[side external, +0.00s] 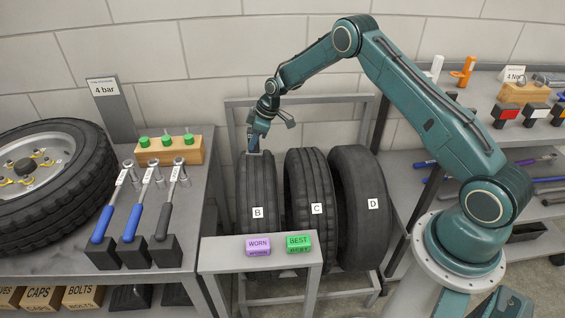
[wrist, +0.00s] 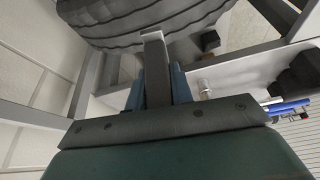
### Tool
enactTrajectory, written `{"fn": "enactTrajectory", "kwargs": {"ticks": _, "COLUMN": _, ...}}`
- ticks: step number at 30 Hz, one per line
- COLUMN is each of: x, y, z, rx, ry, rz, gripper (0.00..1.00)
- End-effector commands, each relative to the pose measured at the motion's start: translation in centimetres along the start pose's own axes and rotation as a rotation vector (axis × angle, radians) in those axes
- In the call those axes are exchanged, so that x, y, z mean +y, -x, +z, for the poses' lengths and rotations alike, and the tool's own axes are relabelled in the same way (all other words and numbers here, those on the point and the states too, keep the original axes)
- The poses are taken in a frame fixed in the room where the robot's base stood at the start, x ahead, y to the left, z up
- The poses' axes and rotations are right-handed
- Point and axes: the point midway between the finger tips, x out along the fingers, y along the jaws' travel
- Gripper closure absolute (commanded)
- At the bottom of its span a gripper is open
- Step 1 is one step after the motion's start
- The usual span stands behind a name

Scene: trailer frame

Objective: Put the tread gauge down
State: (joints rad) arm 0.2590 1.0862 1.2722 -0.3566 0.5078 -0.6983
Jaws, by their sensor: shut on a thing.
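My gripper (side external: 254,145) points down just above the top of tyre B (side external: 257,190) in the rack. In the wrist view its blue fingers (wrist: 158,88) are shut on a grey bar-shaped tool, the tread gauge (wrist: 154,62), whose pale tip extends past them towards a dark ribbed tyre (wrist: 140,27). In the side view the gauge is small and mostly hidden by the fingers, at the tread of tyre B. I cannot tell whether it touches the tread.
Tyres C (side external: 310,185) and D (side external: 362,180) stand to the right of B. A low front table (side external: 220,252) holds a purple WORN block (side external: 258,243) and a green BEST block (side external: 299,242). The left bench holds a wheel (side external: 95,180) and several torque wrenches (side external: 130,220).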

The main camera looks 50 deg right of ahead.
Motion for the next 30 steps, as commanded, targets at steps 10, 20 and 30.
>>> {"fn": "enactTrajectory", "kwargs": {"ticks": 10, "x": 0.0, "y": 0.0, "z": -0.1, "rx": 0.001, "ry": 0.0, "rz": 0.001, "gripper": 1.0}}
{"fn": "enactTrajectory", "kwargs": {"ticks": 20, "x": -1.3, "y": 0.3, "z": -1.2, "rx": 0.001, "ry": 0.007, "rz": -0.002, "gripper": 1.0}}
{"fn": "enactTrajectory", "kwargs": {"ticks": 30, "x": -8.9, "y": 2.4, "z": -6.2, "rx": -0.002, "ry": 0.036, "rz": -0.015, "gripper": 1.0}}
